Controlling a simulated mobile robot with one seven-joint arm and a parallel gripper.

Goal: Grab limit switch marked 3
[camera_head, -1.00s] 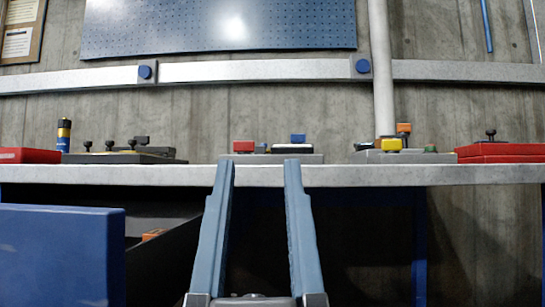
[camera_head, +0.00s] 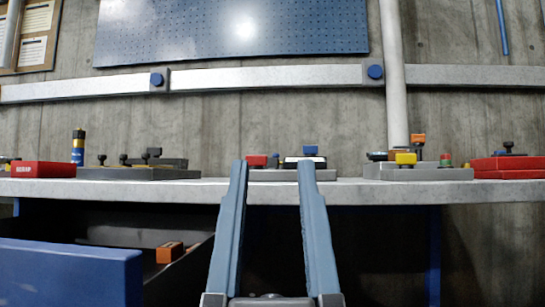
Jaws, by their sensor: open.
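My gripper (camera_head: 271,168) is open and empty, its two blue-grey fingers pointing up and forward. In the picture its fingertips overlap the front edge of the shelf. Between and behind the fingertips sits a grey block (camera_head: 272,175) with a red part (camera_head: 257,160), a blue part (camera_head: 310,151) and a black-and-white part. Another grey block (camera_head: 420,173) to the right carries yellow (camera_head: 406,159), orange (camera_head: 417,140) and small red-green parts. A dark grey base with several black knobs (camera_head: 125,160) lies to the left. No number 3 is legible, so I cannot tell which is the limit switch marked 3.
The grey shelf (camera_head: 210,191) spans the view. Below left is an open blue-fronted drawer (camera_head: 70,272) holding an orange item (camera_head: 169,252).

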